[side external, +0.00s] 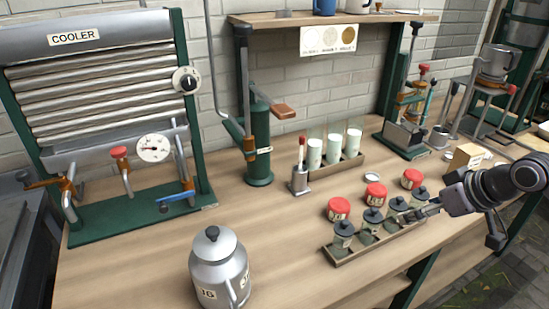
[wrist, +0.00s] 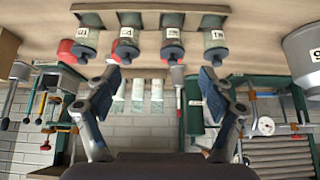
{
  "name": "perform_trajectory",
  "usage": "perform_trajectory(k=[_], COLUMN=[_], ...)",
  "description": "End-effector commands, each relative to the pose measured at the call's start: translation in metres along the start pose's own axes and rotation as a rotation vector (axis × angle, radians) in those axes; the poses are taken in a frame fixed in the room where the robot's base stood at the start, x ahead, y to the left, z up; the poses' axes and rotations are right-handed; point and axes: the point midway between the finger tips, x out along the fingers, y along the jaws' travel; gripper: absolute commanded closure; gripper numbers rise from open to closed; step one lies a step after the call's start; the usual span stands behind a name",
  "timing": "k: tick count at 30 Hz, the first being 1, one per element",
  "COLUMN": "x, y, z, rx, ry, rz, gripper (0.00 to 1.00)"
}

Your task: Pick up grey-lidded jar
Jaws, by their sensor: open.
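Several grey-lidded jars stand upright in a row in a narrow wooden tray (side external: 349,258) at the front right of the bench. The nearest grey-lidded jar (side external: 343,234) is at the tray's left end in the side view. My gripper (side external: 430,212) is at the tray's right end, low and close to the jars there; whether it touches one I cannot tell. In the wrist view, which looks upside down, my gripper (wrist: 160,77) is open with nothing held. Two middle grey-lidded jars (wrist: 125,43) and (wrist: 172,43) show beyond and between the fingers.
Red-lidded jars (side external: 338,208) stand just behind the tray. A metal churn (side external: 218,270) is at the front left. A rack of white-filled glasses (side external: 333,150), a green press (side external: 258,150) and a cooler (side external: 100,90) stand behind. The bench between churn and tray is clear.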

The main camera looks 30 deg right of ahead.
Motion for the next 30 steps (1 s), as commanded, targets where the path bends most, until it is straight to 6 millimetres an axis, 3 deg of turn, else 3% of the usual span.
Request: perform_trajectory(k=[11, 12, 13, 24, 30], x=[0.0, 0.0, 0.0, 0.0, 0.004], y=[0.0, 0.0, 0.0, 0.0, -0.004], z=[0.0, 0.0, 0.0, -0.001, -0.015], rx=[0.0, 0.0, 0.0, -0.014, -0.178], ry=[0.0, 0.0, 0.0, -0.007, -0.094], rz=[0.0, 0.0, 0.0, -0.001, -0.014], gripper=[0.18, 0.3, 0.35, 0.35, 0.35])
